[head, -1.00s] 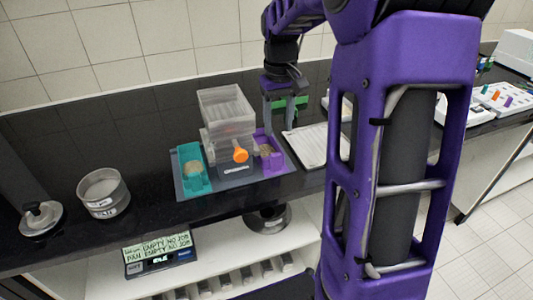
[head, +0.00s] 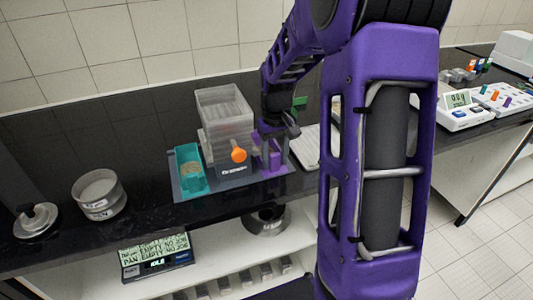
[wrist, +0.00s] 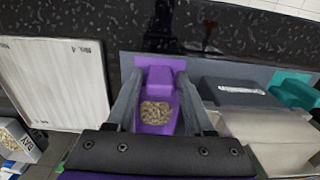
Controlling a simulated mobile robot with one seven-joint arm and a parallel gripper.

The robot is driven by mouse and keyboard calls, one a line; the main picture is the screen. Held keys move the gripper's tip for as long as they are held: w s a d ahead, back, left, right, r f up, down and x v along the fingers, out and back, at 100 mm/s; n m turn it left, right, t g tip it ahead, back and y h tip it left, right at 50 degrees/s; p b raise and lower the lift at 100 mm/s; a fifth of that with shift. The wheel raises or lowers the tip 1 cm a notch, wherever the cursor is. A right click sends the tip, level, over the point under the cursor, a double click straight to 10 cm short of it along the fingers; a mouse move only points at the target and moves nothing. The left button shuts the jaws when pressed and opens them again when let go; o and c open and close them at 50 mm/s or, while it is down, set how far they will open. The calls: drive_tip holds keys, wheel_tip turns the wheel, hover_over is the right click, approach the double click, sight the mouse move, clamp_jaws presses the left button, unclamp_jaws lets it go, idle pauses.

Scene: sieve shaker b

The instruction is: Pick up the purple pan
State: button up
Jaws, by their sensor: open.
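The purple pan (head: 262,160) sits at the right side of the sieve shaker (head: 226,125) on a grey base plate. In the wrist view, the purple pan (wrist: 160,79) holds tan grains. My gripper (wrist: 160,73) is open, with one finger on each side of the pan; I cannot tell whether they touch it. In the head view, my gripper (head: 276,148) is low over the pan and hides part of it.
A teal pan (head: 190,172) with grains is left of the shaker, whose orange knob (head: 239,155) faces front. A white tray (head: 306,147) lies right of the base plate. Sieves (head: 100,195) stand at the left. A display (head: 157,256) sits below the counter.

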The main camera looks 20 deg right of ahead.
clamp_jaws()
drive_tip(key=shift+r, duration=0.1)
